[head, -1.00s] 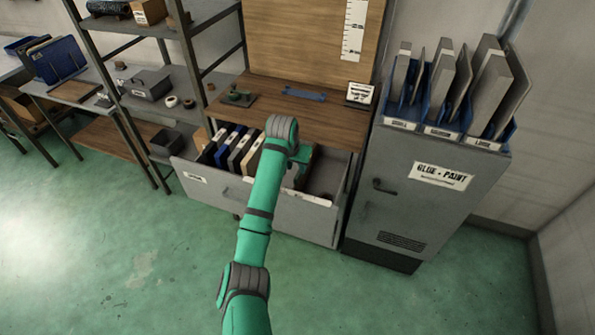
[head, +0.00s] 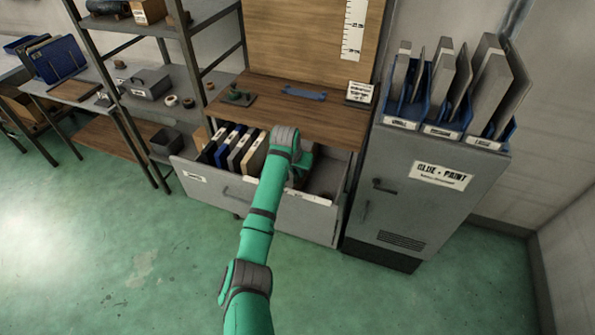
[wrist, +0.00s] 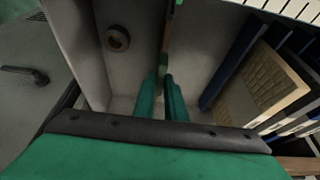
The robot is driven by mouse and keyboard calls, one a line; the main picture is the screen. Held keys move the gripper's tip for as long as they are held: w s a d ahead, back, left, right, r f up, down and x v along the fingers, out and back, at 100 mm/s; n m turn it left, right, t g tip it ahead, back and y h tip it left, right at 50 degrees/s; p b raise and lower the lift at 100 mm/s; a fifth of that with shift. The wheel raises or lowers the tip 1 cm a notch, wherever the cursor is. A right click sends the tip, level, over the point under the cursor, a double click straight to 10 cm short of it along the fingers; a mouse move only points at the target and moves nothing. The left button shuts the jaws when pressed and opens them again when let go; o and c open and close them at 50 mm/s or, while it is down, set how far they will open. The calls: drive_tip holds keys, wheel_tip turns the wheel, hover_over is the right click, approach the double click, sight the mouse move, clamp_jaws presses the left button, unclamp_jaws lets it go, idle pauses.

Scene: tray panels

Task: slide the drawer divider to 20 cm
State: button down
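The drawer (head: 285,217) stands pulled out below the wooden worktop. In the wrist view the divider (wrist: 167,40) is a thin brown upright panel with a green bit at its far top end. My gripper (wrist: 160,82) reaches down into the drawer, with its two green fingers close together on either side of the divider's near part. It looks shut on the divider, with little gap showing. In the head view my gripper (head: 299,180) is partly hidden by my arm, which also hides the divider. A white tick-marked scale (wrist: 292,9) runs along the drawer edge at top right.
Upright binders (head: 238,150) fill the drawer's left part; in the wrist view a blue panel (wrist: 232,62) and a pale block (wrist: 264,82) stand right of the divider. A small round item (wrist: 117,38) lies in the other part. A grey cabinet (head: 410,200) stands right.

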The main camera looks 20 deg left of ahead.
drive_tip(key=a, duration=0.5)
drive_tip(key=shift+w, duration=0.15)
drive_tip(key=c, duration=1.8)
unclamp_jaws()
drive_tip(key=shift+r, duration=0.1)
drive_tip(key=v, duration=1)
drive_tip(key=shift+s+r, duration=0.3)
drive_tip(key=shift+s, duration=0.05)
drive_tip(key=shift+f, duration=0.1)
